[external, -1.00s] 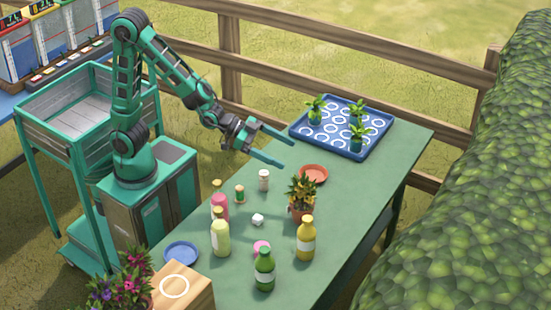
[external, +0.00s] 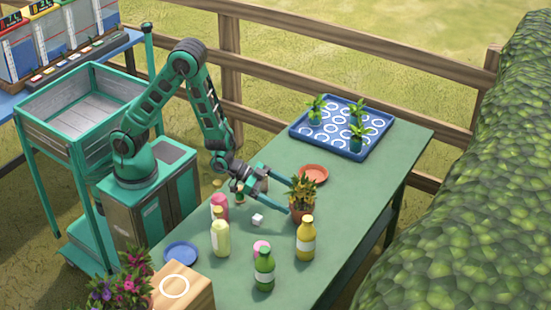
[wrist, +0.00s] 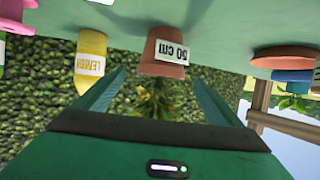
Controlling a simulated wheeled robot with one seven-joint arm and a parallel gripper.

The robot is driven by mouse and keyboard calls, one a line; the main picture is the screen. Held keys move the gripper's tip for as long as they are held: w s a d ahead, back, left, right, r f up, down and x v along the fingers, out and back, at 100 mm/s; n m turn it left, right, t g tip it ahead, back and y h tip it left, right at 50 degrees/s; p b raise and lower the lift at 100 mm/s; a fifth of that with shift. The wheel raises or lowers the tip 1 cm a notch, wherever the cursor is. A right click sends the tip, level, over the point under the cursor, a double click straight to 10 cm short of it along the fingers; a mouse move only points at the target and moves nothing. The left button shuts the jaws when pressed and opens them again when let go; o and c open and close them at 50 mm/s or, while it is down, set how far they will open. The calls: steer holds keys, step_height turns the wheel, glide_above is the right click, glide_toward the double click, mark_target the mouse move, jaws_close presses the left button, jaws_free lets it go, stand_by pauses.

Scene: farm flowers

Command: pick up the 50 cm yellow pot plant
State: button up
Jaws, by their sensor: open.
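The yellow pot plant (external: 302,195) stands upright in a terracotta pot (external: 301,214) on the green table. In the wrist view, which is upside down, its pot (wrist: 158,66) carries a white label reading "50 cm" and its leaves (wrist: 150,100) hang downward in the picture. My gripper (external: 302,197) is open, low over the table, with its fingers reaching toward the plant from the left. In the wrist view my gripper (wrist: 160,75) has one finger on each side of the plant, with visible gaps. Whether the fingertips pass the pot's middle is hard to tell.
Pale yellow (external: 220,240), green (external: 264,272) and pink bottles (external: 219,203) and a white cube (external: 257,219) are nearby. A blue tray (external: 297,132) holds small plants.

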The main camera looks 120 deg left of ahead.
mark_target(297, 207)
steer(key=shift+x, duration=2.2)
steer(key=c, duration=1.9)
steer(key=shift+c, duration=0.2)
steer(key=shift+r, duration=0.1)
